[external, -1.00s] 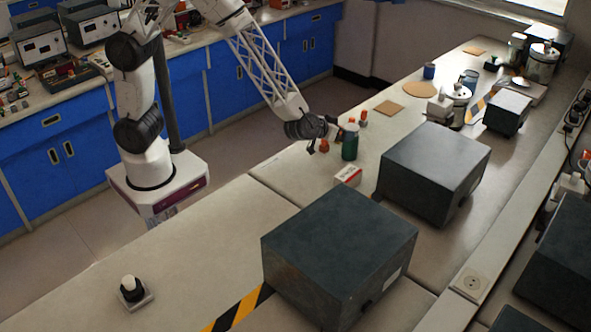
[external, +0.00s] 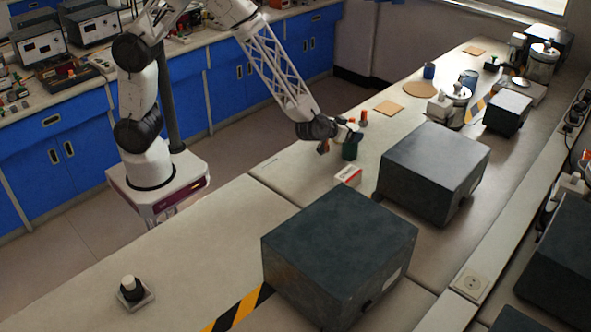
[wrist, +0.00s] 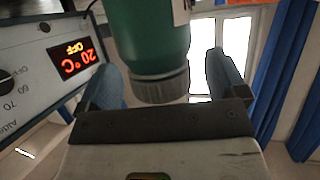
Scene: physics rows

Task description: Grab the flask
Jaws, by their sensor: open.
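The flask is a dark green bottle (external: 349,152) standing on the bench. In the external view my gripper (external: 347,132) is at its upper part and hides its top. In the wrist view the green flask (wrist: 150,35), with a ribbed grey cap, is between the two fingers of my gripper (wrist: 165,80). The fingers are open, with a visible gap to the cap on each side. The flask's far end runs out of the wrist view at the top.
A small red-and-white box (external: 348,175) lies close in front of the flask. Orange-red items (external: 363,117) stand just behind. A large dark box (external: 434,170) is to the right, another (external: 340,255) nearer. A device with a lit display (wrist: 78,60) shows in the wrist view.

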